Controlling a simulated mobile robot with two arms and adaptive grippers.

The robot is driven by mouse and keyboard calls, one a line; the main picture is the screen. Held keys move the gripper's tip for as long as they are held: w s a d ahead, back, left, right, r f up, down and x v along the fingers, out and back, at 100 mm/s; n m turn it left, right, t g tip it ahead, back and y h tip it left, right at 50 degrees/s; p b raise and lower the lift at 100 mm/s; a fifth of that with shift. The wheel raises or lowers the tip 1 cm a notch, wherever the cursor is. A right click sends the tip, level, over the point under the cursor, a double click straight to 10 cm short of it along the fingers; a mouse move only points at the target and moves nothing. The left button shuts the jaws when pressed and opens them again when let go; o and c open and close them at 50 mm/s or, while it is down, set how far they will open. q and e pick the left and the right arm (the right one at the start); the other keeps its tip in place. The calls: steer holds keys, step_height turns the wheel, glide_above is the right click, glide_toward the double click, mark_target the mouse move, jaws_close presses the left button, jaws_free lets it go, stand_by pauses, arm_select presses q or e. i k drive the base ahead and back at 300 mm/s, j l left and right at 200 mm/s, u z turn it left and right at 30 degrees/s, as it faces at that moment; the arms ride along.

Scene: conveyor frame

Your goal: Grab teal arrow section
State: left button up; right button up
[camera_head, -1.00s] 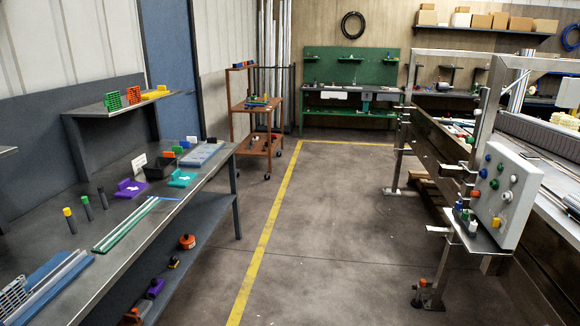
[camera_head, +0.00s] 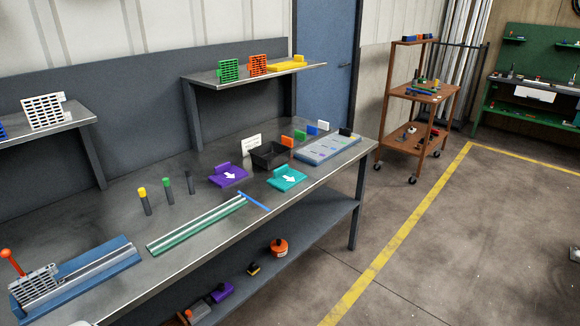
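The teal arrow section (camera_head: 287,179) lies on the grey workbench (camera_head: 205,224), near its front edge and right of centre. It is a flat teal plate with a white arrow on top and a raised block at its back edge. A similar purple arrow section (camera_head: 229,176) lies to its left, apart from it. Nothing covers the teal section. Neither of my grippers shows in the head view.
A black bin (camera_head: 270,156) stands just behind the teal section, and a grey-blue tray (camera_head: 328,149) lies to its right. A blue strip (camera_head: 254,202) and green rails (camera_head: 197,226) lie to its left. The floor (camera_head: 440,255) right of the bench is clear.

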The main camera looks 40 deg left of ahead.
mark_target(284, 179)
steer(key=i+l+u, duration=0.1)
steer(key=i+u, duration=0.3)
steer(key=i+l+u, duration=0.2)
steer(key=u, duration=0.25)
steer(key=i+l+u, duration=0.65)
steer(key=u, duration=0.2)
steer(key=l, duration=0.1)
